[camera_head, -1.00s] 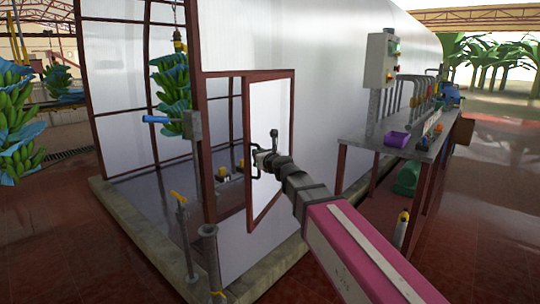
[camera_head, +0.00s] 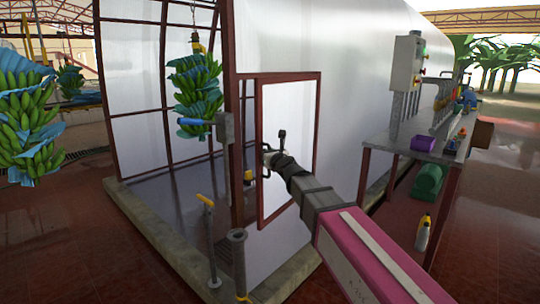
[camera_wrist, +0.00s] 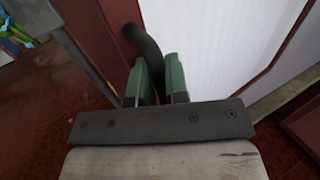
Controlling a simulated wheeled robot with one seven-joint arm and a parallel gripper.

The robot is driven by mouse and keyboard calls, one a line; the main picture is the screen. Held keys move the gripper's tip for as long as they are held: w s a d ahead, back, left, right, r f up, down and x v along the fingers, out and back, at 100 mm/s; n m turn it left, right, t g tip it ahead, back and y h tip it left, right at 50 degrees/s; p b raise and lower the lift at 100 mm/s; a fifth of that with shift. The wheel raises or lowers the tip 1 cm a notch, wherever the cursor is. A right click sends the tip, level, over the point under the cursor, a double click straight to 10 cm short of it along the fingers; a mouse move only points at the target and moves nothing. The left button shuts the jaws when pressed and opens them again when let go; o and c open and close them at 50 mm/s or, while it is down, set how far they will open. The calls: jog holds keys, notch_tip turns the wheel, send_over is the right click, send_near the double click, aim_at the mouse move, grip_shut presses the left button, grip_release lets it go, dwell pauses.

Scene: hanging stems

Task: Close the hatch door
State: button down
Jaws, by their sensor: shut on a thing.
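The hatch door (camera_head: 290,135), a white panel in a dark red frame, stands at the front corner of the pale-walled enclosure. A narrow gap shows between its left edge and the dark red post (camera_head: 236,150), so it looks ajar. My gripper (camera_head: 265,161) is at the door's left side. In the wrist view, the green fingers (camera_wrist: 161,82) are shut on a dark curved handle (camera_wrist: 146,48), partly hidden between them. The white panel shows to the right there, and red frame to the left.
A bench (camera_head: 415,155) with a purple bin (camera_head: 423,144) stands to the right, with a control box (camera_head: 408,62) above it. Short posts (camera_head: 239,262) stand at the front. Banana bunches (camera_head: 195,92) hang at the left. A low curb (camera_head: 165,240) edges the enclosure.

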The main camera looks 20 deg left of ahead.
dwell(0.3)
jog(key=c, duration=1.1)
grip_release()
jog(key=shift+c, duration=0.2)
jog(key=v, duration=1)
jog(key=shift+s+d, duration=0.2)
jog(key=shift+s, duration=0.05)
